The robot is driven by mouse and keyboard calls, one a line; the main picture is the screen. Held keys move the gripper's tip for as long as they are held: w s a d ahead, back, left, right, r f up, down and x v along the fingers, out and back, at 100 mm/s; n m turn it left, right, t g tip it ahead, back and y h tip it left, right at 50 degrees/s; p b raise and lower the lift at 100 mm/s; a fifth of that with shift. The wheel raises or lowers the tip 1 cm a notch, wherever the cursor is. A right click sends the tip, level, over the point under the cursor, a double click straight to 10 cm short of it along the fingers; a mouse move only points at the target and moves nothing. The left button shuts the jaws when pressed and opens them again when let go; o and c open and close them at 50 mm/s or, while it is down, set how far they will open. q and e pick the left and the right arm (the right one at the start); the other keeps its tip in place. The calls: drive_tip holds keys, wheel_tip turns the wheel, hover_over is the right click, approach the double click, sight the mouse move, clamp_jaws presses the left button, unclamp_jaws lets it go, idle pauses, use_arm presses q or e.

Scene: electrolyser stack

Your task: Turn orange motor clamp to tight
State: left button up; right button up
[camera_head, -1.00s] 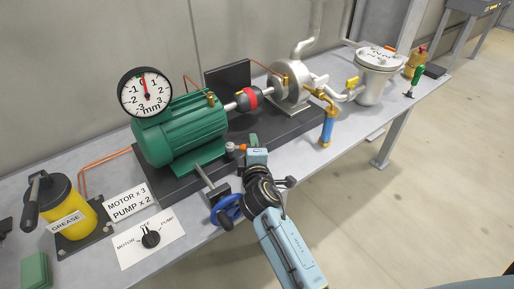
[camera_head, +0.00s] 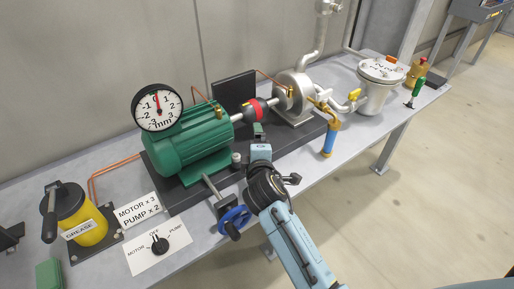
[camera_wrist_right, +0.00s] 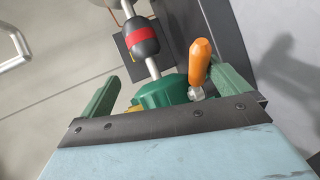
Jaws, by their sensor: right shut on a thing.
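The orange motor clamp handle (camera_wrist_right: 200,62) shows in the right wrist view, tilted, with a silver hex base (camera_wrist_right: 197,92). It lies between my right gripper's green fingers (camera_wrist_right: 168,95), close to the right-hand finger. My right gripper (camera_head: 259,140) is shut on this clamp, at the front of the green motor's foot; in the head view the gripper hides the orange handle. The green motor (camera_head: 188,138) stands on a dark base plate. Its dial gauge (camera_head: 157,107), marked in mm, has a red needle near zero. My left gripper is not in view.
A blue handwheel (camera_head: 235,218) sits close below my right wrist. A grey-topped post (camera_head: 236,159) stands left of the gripper. A MOTOR/OFF/PUMP selector (camera_head: 159,245), a yellow grease pot (camera_head: 84,222) and a blue-handled valve (camera_head: 329,140) are on the bench.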

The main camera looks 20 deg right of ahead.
drive_tip(key=shift+w+r, duration=0.15)
drive_tip(key=shift+r, duration=0.35)
drive_tip(key=shift+s+a+r, duration=0.1)
drive_tip(key=shift+s, duration=0.1)
drive_tip(key=shift+c, duration=1.1)
drive_tip(key=shift+p+v, duration=0.7)
drive_tip(key=shift+v, duration=0.35)
drive_tip(key=shift+c, duration=0.7)
drive_tip(key=shift+s, duration=0.95)
drive_tip(key=c, duration=0.5)
drive_tip(key=p+v, duration=0.1)
drive_tip(key=v, duration=0.3)
drive_tip(key=f+p+v, duration=0.1)
drive_tip(key=v, duration=0.2)
drive_tip(key=p+v, duration=0.1)
drive_tip(key=v, duration=0.3)
drive_tip(key=shift+s+f+p, duration=0.3)
drive_tip(key=shift+s+f, duration=0.05)
drive_tip(key=shift+s, duration=0.25)
drive_tip(key=shift+c, duration=0.2)
